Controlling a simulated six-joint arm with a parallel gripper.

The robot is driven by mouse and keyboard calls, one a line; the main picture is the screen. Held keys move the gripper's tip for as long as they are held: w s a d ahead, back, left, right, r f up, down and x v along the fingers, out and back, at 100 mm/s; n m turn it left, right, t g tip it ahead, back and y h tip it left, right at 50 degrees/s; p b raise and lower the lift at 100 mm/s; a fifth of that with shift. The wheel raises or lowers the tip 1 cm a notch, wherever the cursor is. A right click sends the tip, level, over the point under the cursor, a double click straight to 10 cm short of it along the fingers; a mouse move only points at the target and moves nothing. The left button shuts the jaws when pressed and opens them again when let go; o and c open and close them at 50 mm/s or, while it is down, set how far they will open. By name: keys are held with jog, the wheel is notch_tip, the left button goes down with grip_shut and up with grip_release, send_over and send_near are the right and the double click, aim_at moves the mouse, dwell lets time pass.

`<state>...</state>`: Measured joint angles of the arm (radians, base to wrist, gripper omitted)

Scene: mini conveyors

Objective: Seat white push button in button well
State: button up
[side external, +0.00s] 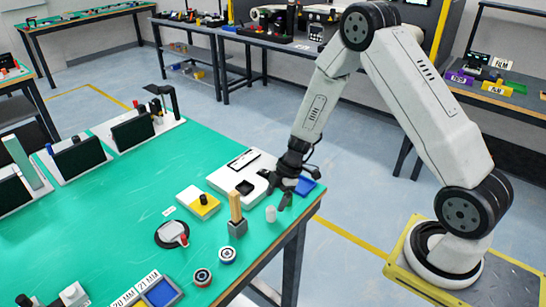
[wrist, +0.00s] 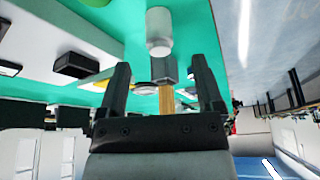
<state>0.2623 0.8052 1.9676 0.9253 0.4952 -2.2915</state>
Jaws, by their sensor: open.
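The white push button appears to be the small white cylinder (side external: 271,214) standing upright on the green table near its right edge. It also shows in the wrist view (wrist: 159,30), beyond the fingertips and roughly centred between them. My gripper (side external: 277,201) is open and empty, pointing down just above and behind the cylinder in the side view. In the wrist view the two dark fingers (wrist: 162,75) are spread apart, not touching it. A white housing (side external: 222,180) with a dark square opening (side external: 245,187) lies left of my gripper; I cannot tell whether this is the button well.
A grey block with an upright wooden stick (side external: 236,210) stands close left of the cylinder. A blue tray (side external: 306,186) lies right of my gripper. The table's right edge is near.

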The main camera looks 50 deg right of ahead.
aim_at(272, 207)
jog(key=shift+x, duration=2.35)
jog(key=shift+c, duration=0.2)
grip_shut()
jog(key=shift+r, duration=0.1)
jog(key=shift+r, duration=4.9)
